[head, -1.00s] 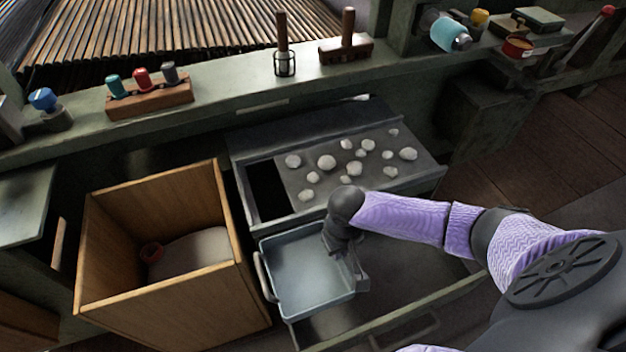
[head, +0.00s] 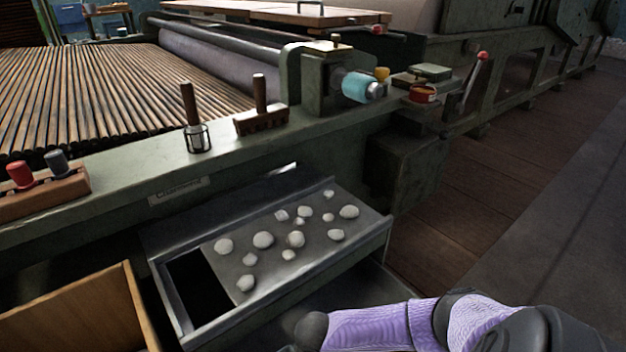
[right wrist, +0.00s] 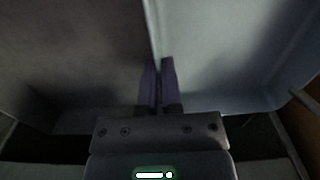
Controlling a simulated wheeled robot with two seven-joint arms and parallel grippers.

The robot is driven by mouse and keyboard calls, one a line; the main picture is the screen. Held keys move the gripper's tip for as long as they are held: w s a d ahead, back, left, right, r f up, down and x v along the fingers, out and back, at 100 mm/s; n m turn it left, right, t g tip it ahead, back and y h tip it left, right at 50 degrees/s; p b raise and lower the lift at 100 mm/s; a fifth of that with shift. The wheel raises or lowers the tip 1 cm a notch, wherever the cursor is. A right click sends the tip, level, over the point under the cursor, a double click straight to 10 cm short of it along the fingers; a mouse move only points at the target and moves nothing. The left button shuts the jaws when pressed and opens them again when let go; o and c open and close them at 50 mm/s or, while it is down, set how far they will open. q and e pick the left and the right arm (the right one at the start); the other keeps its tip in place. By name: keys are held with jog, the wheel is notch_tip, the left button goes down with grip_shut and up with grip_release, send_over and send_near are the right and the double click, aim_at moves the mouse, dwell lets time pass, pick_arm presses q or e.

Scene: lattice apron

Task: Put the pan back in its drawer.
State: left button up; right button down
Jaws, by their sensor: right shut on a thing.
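The pan (right wrist: 225,55) is a shallow blue-grey rectangular tray and fills the right of the right wrist view. My right gripper (right wrist: 158,68) is shut on its wall, one finger on each side. A dark grey surface (right wrist: 65,60) lies left of the wall; it looks like the floor of the lower drawer, but I cannot tell whether the pan touches it. In the head view the lower drawer (head: 345,300) shows only in part, below the upper tray, behind my right arm. The pan and right fingertips are below that picture. My left gripper is not in view.
An open upper tray (head: 335,258) with several pale stones stands above the lower drawer. A wooden box (head: 85,310) is at lower left. The floor at right is clear.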

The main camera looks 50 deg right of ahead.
jog(key=shift+f, duration=0.55)
jog(key=c, duration=0.8)
grip_release()
pick_arm(q)
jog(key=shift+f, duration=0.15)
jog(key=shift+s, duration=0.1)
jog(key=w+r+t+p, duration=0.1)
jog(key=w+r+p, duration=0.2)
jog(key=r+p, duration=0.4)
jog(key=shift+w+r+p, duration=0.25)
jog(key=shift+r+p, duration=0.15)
jog(key=shift+p, duration=0.55)
pick_arm(e)
notch_tip(320, 180, up, 13)
jog(key=shift+r, duration=0.15)
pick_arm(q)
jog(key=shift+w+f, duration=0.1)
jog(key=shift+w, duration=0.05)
